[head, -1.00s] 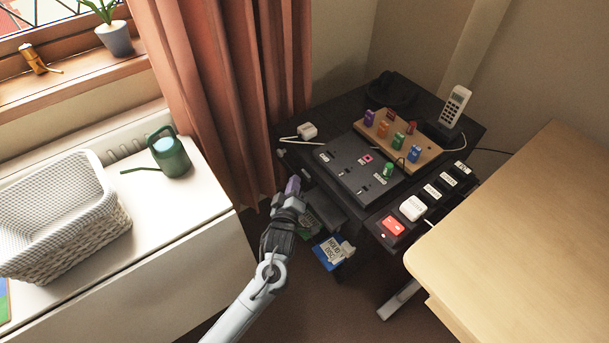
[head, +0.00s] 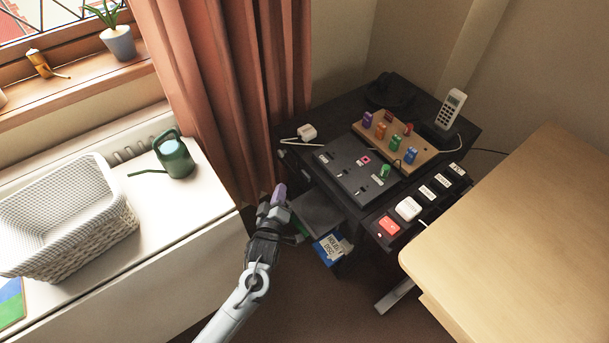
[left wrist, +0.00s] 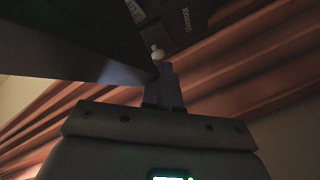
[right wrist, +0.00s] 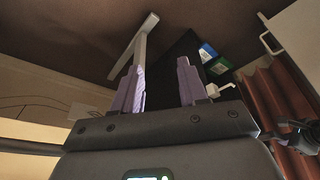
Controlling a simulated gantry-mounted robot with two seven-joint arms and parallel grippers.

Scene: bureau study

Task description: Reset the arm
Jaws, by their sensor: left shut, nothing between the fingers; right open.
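My left gripper (head: 278,196) is shut with nothing between its fingers. In the head view it hangs in front of the dark desk (head: 300,158), left of a dark open drawer or shelf (head: 320,212). Its closed fingers also show in the left wrist view (left wrist: 164,88), with a small white knob just beyond the tips. My right gripper (right wrist: 160,88) is open and empty in the right wrist view, its two purple fingers wide apart. It is not in the head view.
A black panel (head: 345,165), a wooden block board (head: 420,150) and a phone (head: 452,108) are on the desk. A blue box (head: 330,248) is below the drawer. A wicker basket (head: 95,240) and green watering can (head: 174,156) stand left. A pale table (head: 520,220) fills the right.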

